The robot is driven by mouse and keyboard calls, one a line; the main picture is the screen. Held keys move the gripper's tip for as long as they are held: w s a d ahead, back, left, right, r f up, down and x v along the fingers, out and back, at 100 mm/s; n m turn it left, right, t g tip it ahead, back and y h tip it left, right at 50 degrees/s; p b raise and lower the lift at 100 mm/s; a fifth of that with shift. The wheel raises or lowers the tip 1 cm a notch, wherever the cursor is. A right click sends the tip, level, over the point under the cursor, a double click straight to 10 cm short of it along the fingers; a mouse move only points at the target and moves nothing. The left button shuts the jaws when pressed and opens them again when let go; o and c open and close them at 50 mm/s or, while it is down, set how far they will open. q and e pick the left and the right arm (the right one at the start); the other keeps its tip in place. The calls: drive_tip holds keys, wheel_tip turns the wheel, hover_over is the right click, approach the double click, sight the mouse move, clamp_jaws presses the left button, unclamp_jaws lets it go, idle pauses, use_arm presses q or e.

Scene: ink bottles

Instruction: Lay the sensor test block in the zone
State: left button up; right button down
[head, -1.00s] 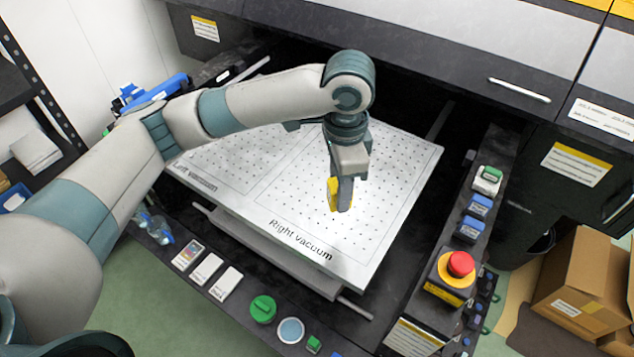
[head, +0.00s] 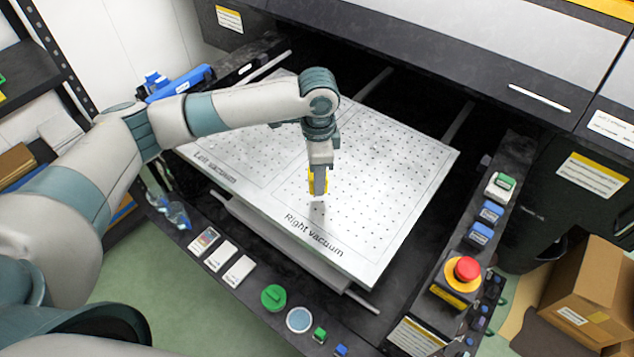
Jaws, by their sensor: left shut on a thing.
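My left gripper (head: 318,192) comes in from the left and points down over the white perforated plate (head: 400,200). I cannot tell whether the block touches the plate. A second outlined zone marked "Left vacuum" (head: 216,167) lies to the left, partly hidden by my arm. My right gripper is not in view.
A red emergency button (head: 467,269) on a yellow base and several blue and green buttons stand along the right rail. A green knob (head: 274,297) and white cards (head: 239,270) sit on the front rail. A cardboard box (head: 590,290) is at the right. The plate's right side is clear.

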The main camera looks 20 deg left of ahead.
use_arm(q)
drive_tip(key=shift+w+a, duration=0.1)
drive_tip(key=shift+f, duration=0.15)
drive_tip(key=shift+f, duration=0.3)
wheel_tip(320, 180, down, 3)
drive_tip(key=shift+r+p, duration=0.1)
drive_tip(key=shift+p, duration=0.75)
drive_tip(key=shift+f, duration=0.2)
drive_tip(key=shift+f, duration=0.1)
drive_tip(key=o, duration=1.1)
